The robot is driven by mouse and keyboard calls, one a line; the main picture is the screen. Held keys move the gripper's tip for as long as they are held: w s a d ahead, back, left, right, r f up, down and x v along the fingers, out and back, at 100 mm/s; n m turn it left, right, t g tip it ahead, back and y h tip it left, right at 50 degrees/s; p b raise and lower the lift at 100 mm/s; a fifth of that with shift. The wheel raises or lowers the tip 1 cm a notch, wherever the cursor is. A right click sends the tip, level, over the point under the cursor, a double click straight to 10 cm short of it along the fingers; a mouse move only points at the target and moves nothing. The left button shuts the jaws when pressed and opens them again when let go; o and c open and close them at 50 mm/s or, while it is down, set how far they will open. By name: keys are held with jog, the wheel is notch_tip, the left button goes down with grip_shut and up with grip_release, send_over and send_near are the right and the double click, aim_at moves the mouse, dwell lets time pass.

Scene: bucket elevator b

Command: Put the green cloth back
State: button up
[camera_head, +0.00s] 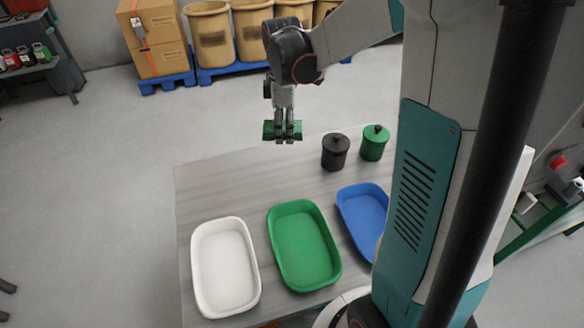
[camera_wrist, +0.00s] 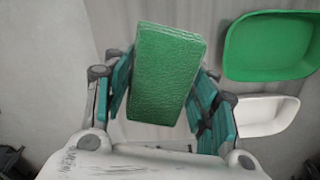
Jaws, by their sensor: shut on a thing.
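The green cloth (camera_wrist: 166,72) is a folded block with a textured face. My gripper (camera_head: 285,133) is shut on it and holds it in the air over the far edge of the table, left of the jars. The cloth (camera_head: 269,131) shows on both sides of my fingers in the head view. In the wrist view my gripper (camera_wrist: 160,100) has one finger on each side of the cloth. A green tray (camera_head: 304,246) lies on the table, empty, between a white tray (camera_head: 225,267) and a blue tray (camera_head: 366,217).
A black lidded jar (camera_head: 335,152) and a green lidded jar (camera_head: 374,143) stand at the table's far right. The grey table (camera_head: 215,182) is bare at its far left. Boxes (camera_head: 155,35) and tan barrels (camera_head: 208,35) stand on blue pallets behind.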

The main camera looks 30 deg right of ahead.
aim_at(293, 173)
jog(key=r+n, duration=0.1)
jog(key=d+r+n, duration=0.1)
jog(key=d+n+p, duration=0.1)
jog(key=shift+s+d+r, duration=0.15)
jog(key=shift+s+r, duration=0.1)
jog(key=shift+r, duration=0.15)
jog(key=shift+n, duration=0.3)
notch_tip(293, 173, down, 20)
jog(key=b, duration=0.6)
jog(key=shift+r, duration=0.1)
jog(key=shift+s+f+b, duration=0.1)
jog(key=shift+f+b, duration=0.25)
jog(key=shift+b, duration=0.1)
jog(key=o, duration=1.2)
jog(key=shift+f, duration=0.1)
